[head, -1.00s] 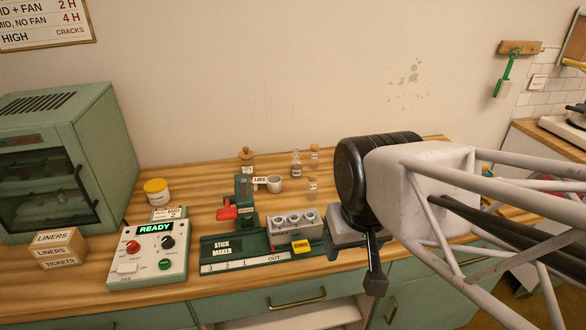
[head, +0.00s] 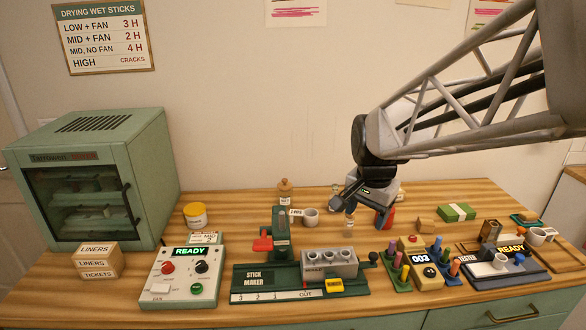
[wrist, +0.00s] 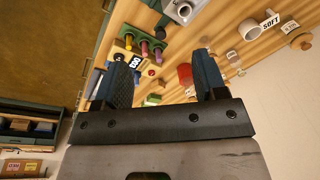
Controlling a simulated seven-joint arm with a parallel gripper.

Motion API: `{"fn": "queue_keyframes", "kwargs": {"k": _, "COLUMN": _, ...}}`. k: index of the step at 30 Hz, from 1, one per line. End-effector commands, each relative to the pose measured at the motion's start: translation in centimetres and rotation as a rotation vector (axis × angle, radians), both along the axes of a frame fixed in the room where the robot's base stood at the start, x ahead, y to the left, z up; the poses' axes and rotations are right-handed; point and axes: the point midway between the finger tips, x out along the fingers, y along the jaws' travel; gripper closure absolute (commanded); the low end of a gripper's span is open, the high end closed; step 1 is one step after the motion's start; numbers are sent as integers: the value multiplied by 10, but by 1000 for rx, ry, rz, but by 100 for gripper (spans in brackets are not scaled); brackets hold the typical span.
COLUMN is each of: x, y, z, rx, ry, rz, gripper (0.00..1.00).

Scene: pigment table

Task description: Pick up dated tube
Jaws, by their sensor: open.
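I cannot make out a date on any tube. A small corked glass vial (head: 349,226) stands on the table near the middle, just below my gripper. Another vial (head: 335,188) shows partly behind my gripper. My gripper (head: 363,213) is open and empty above the back middle of the table, tilted, with its fingers spread. A red piece (head: 388,218) shows by its right finger. In the wrist view the open fingers (wrist: 160,70) frame the table, with a red cylinder (wrist: 185,74) between them, nearer the right finger.
The stick maker (head: 262,279) with its grey mould is in front of my gripper. A rack of coloured sticks (head: 399,277), a 003 counter (head: 421,258) and a tester (head: 480,270) stand to the right. A white cup (head: 311,217) is to the left, with the green dryer (head: 150,150) beyond.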

Motion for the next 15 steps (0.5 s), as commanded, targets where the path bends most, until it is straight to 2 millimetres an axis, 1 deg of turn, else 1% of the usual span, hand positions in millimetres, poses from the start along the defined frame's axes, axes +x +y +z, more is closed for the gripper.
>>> {"fn": "queue_keyframes", "kwargs": {"k": 1, "x": 13, "y": -2, "z": -4, "rx": 5, "ry": 8, "rz": -40, "gripper": 35}}
{"fn": "queue_keyframes", "kwargs": {"k": 3, "x": 30, "y": -4, "z": -8, "rx": 13, "ry": 16, "rz": -102, "gripper": 35}}
{"fn": "queue_keyframes", "kwargs": {"k": 8, "x": 69, "y": -10, "z": -20, "rx": 29, "ry": 33, "rz": -245, "gripper": 35}}
{"fn": "queue_keyframes", "kwargs": {"k": 15, "x": 125, "y": -20, "z": -44, "rx": 49, "ry": 59, "rz": -460, "gripper": 35}}
